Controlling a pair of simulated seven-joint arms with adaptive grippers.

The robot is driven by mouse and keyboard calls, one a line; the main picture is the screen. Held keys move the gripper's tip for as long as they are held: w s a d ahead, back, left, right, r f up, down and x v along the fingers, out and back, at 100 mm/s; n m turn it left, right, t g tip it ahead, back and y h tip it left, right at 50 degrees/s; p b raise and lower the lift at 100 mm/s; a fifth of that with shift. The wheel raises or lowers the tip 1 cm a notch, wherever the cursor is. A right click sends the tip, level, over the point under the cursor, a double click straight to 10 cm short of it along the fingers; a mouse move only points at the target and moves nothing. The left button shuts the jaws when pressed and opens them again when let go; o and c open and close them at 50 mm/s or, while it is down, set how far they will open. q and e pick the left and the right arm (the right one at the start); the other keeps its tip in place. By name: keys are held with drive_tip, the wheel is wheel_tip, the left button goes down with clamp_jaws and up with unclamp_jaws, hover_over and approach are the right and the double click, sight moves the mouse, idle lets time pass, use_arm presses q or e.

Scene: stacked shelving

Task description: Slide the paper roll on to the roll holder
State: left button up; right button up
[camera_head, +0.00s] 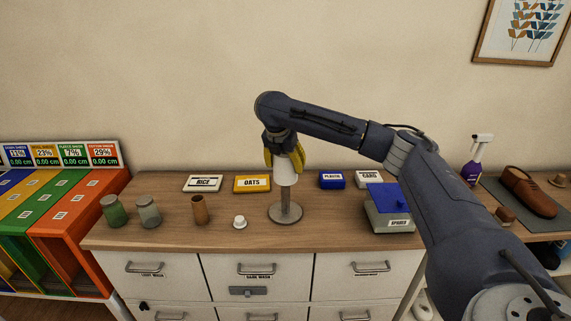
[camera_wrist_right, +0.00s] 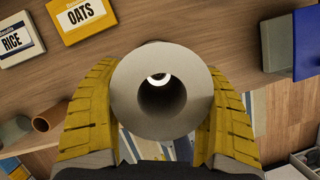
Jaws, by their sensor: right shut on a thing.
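The white paper roll (camera_head: 286,171) is held upright above the counter, and its open end faces the camera in the right wrist view (camera_wrist_right: 124,92). My right gripper (camera_head: 284,158) is shut on it, with yellow fingers on either side, also in the wrist view (camera_wrist_right: 162,110). The post shows directly below the roll. My left gripper is not in view.
A blue-lidded box (camera_head: 389,212) stands right. Orange and green bins (camera_head: 75,235) are far left.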

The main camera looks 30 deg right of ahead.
drive_tip(key=shift+f, duration=4.05)
idle(4.0)
